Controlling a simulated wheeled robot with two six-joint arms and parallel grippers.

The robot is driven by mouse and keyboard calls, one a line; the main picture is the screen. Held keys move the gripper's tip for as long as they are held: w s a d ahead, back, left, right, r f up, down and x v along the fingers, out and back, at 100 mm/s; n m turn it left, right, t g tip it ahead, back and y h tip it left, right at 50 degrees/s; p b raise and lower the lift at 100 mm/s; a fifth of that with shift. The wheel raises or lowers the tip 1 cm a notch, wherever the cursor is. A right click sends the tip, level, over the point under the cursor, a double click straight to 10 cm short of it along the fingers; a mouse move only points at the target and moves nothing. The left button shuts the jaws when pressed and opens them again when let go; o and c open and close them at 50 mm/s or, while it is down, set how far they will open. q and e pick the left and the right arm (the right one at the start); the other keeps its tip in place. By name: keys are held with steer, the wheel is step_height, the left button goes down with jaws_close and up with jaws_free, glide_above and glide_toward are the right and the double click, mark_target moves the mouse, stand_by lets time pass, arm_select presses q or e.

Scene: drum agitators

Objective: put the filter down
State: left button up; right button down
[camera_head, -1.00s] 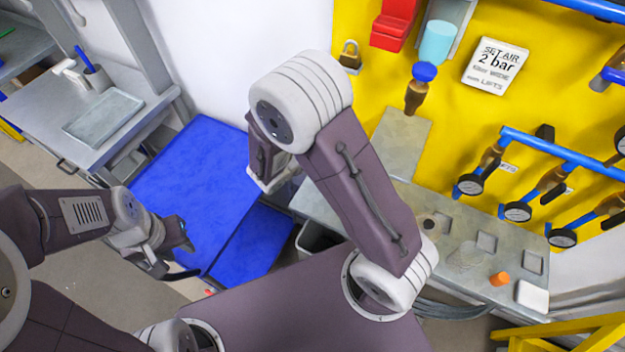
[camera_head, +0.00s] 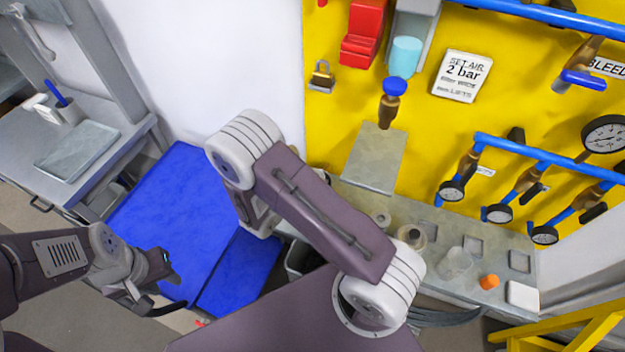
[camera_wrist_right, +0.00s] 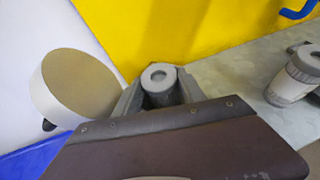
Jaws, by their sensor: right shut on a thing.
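In the right wrist view, a grey cylinder with a hole in its top, which I take for the filter (camera_wrist_right: 160,76), stands upright between the fingers of my right gripper (camera_wrist_right: 158,92). That gripper is shut on it. A grey-collared canister (camera_wrist_right: 292,78) stands on the counter to its right, apart from it. In the head view my right arm covers the gripper; a small pale ring-topped piece shows just past the arm, left of the canister (camera_head: 411,236), and may be the filter. My left gripper (camera_head: 162,276) is at the lower left, away from the counter; its finger gap is unclear.
The grey counter (camera_head: 440,222) has square recesses, a clear cup (camera_head: 455,263), an orange cap (camera_head: 489,282) and a white block (camera_head: 522,295). Gauges and blue pipes line the yellow wall. A blue surface (camera_head: 180,205) is at left.

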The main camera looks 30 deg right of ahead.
steer(key=c, duration=0.7)
jaws_free()
steer(key=shift+d, duration=0.1)
steer(key=shift+r, duration=0.15)
steer(key=shift+a, duration=0.3)
steer(key=v, duration=1.1)
steer(key=shift+s+a+r, duration=0.1)
steer(key=shift+s+r, duration=0.1)
steer(key=shift+s, duration=0.05)
steer(key=shift+f, duration=0.1)
